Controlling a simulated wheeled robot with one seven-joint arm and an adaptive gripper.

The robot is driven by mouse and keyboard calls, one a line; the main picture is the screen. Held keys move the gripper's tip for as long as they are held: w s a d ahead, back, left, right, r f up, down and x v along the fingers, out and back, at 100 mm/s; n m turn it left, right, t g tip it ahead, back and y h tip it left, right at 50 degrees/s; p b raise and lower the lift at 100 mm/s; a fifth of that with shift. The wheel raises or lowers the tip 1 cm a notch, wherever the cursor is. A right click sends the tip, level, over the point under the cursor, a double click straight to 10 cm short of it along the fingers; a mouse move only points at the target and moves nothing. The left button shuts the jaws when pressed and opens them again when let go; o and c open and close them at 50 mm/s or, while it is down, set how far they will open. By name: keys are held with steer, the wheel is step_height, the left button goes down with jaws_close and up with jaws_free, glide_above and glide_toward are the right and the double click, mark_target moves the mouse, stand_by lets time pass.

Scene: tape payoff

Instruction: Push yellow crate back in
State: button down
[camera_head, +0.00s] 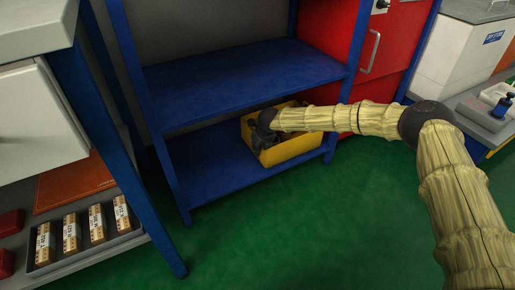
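The yellow crate (292,149) stands on the lower board of the blue shelf rack (205,167), near its right end. Its front wall is close to the board's front edge. My arm reaches in from the right, and my gripper (262,134) is at the crate's left part, over or against its rim. The gripper is dark and small here, and my arm hides part of the crate's top. I cannot tell whether the fingers touch the crate or whether they are open or shut.
The rack's upper board (240,78) is empty and lies above the crate. A rack post stands just right of the crate, before a red cabinet (385,50). The lower board left of the crate is bare. Green floor (300,230) in front is clear.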

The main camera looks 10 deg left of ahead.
steer(key=shift+w+a, duration=0.15)
steer(key=shift+w, duration=0.15)
steer(key=c, duration=1.6)
jaws_free()
steer(key=shift+o, duration=0.2)
